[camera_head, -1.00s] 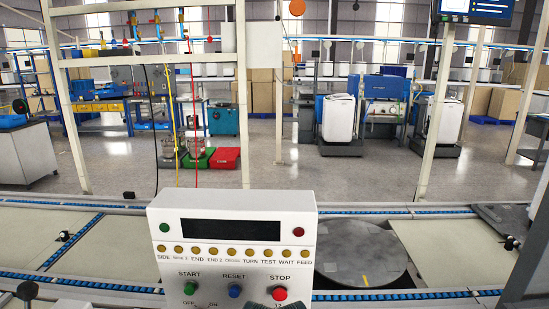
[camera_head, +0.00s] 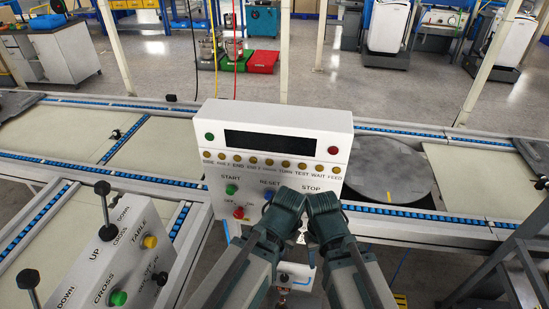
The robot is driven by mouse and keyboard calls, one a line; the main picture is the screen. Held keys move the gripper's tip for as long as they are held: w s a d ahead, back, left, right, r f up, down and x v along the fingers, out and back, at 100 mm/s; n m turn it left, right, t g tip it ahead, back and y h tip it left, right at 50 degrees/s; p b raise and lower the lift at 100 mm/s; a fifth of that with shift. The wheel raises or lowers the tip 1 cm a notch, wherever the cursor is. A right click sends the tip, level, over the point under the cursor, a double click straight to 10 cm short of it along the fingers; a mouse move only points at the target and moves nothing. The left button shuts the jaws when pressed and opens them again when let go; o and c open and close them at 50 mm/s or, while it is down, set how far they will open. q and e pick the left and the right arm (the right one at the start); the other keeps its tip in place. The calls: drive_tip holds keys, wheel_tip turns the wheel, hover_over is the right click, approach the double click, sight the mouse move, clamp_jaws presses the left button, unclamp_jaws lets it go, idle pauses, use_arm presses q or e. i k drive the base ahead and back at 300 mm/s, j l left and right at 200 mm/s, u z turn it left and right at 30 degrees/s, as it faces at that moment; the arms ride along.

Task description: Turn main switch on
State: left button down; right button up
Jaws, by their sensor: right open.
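A white control box (camera_head: 275,115) stands in the middle, with a dark display on top and a row of yellow lamps. On its lower left is a red main switch knob (camera_head: 239,212) between small OFF and ON labels; I cannot read which way it points. The green START button (camera_head: 231,189) is just above it, and the blue RESET button (camera_head: 267,196) is partly hidden. My left gripper (camera_head: 288,203) and right gripper (camera_head: 323,203) are close together before the box's lower right, covering the stop area. The right is open and empty, to the right of the knob; the left's jaws are unclear.
A slanted panel (camera_head: 125,245) with black levers and buttons stands at the lower left. A round grey turntable (camera_head: 395,177) is right of the box. Conveyor rails (camera_head: 400,211) run across behind. The space before the knob looks free.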

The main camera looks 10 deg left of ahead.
sight(239, 214)
drive_tip(key=k+l, duration=0.1)
drive_tip(key=l, duration=0.3)
drive_tip(key=k+l, duration=0.15)
drive_tip(key=l, duration=0.25)
drive_tip(key=k+l+u, duration=0.1)
drive_tip(key=l, duration=0.3)
